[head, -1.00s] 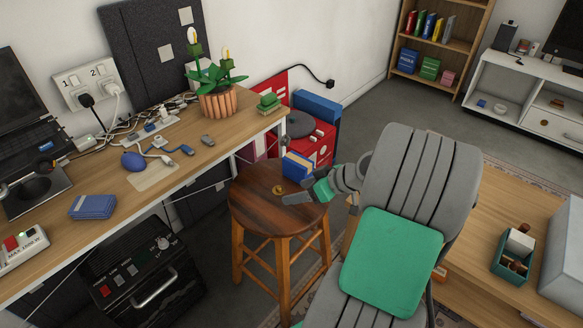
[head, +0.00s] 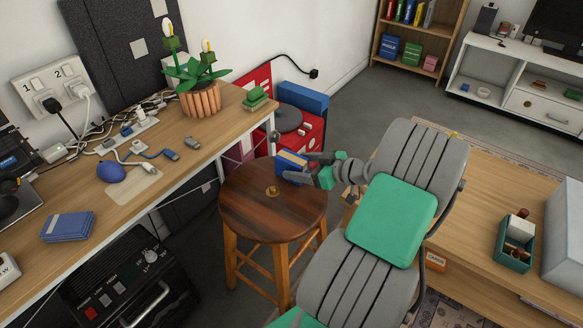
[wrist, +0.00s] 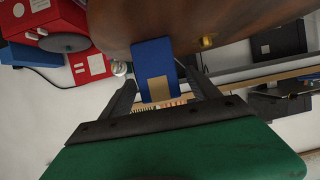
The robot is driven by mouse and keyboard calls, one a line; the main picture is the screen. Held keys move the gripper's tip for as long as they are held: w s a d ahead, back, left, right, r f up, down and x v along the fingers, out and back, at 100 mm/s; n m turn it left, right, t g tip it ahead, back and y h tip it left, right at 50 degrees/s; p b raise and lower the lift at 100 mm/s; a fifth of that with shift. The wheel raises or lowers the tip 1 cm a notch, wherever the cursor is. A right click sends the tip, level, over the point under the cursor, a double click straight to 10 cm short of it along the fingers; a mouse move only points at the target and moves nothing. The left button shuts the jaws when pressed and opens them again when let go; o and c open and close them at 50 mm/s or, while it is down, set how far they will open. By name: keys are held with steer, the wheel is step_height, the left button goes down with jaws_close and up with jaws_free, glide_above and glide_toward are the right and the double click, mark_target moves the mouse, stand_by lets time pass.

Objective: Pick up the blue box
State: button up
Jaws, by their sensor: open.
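A small blue box (head: 291,163) with a tan patch stands at the back right edge of the round wooden stool (head: 262,205). My gripper (head: 305,167) reaches in from the right at the box's height, its jaws open. In the wrist view the blue box (wrist: 153,55) shows between the two spread fingers of my gripper (wrist: 163,78), with a finger on either side. Its near end lies inside the gap. I cannot tell whether either finger touches it.
A small brass-coloured object (head: 271,191) lies on the stool. The desk (head: 150,195) with a potted plant (head: 199,97) and a flat blue stack (head: 68,226) is to the left. A red case (head: 302,128) stands behind the stool. A low wooden table (head: 480,215) is at the right.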

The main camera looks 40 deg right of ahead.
steer(key=x, duration=0.3)
steer(key=shift+w+a+f, duration=0.1)
steer(key=shift+f, duration=0.05)
steer(key=c, duration=1.5)
